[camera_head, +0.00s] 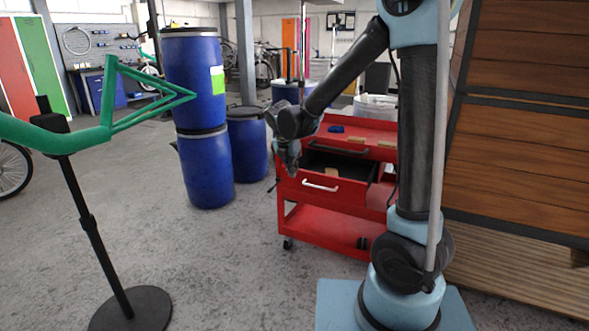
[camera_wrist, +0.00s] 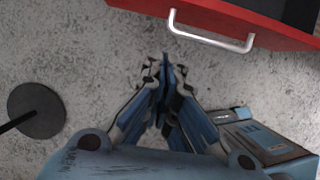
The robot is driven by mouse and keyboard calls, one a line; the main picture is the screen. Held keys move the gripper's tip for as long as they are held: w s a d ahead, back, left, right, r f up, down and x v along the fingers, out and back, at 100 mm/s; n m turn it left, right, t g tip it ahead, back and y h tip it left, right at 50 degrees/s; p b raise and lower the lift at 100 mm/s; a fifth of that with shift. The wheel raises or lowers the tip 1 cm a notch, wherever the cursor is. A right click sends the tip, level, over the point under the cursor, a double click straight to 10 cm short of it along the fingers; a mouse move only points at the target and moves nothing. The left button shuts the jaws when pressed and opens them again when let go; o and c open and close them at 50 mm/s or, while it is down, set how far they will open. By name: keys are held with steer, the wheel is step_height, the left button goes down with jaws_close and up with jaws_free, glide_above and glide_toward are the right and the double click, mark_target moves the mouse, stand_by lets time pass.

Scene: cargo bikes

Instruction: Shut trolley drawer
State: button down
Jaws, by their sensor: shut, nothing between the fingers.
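A red trolley (camera_head: 325,226) stands ahead of my base. Its lower drawer (camera_head: 322,187) is pulled out, with a pale handle (camera_head: 320,186) on its front and a dark inside showing behind. An upper drawer front (camera_head: 340,150) with a dark handle sits above it. In the wrist view the open drawer (camera_wrist: 285,32) and its silver handle (camera_wrist: 212,42) show at the top. My gripper (camera_head: 290,172) is shut and empty, just left of the drawer front in the head view. In the wrist view my gripper (camera_wrist: 165,62) points toward the handle, apart from it.
Blue barrels (camera_head: 205,165) stand left of the trolley. A green bike frame (camera_head: 110,130) on a stand (camera_head: 90,225) is at the left. A wooden-panelled box (camera_head: 530,130) is at the right. Grey floor (camera_head: 225,260) is clear before the trolley.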

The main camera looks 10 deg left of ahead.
mark_target(300, 176)
steer(key=w+f, duration=0.1)
steer(key=f, duration=0.1)
steer(key=w+d+f, duration=0.1)
steer(key=w+f, duration=0.1)
steer(key=w+d+f, duration=0.1)
steer(key=w+f, duration=0.1)
steer(key=shift+w+f, duration=0.2)
steer(key=shift+f, duration=0.05)
steer(key=shift+w+d, duration=0.15)
steer(key=shift+w, duration=0.25)
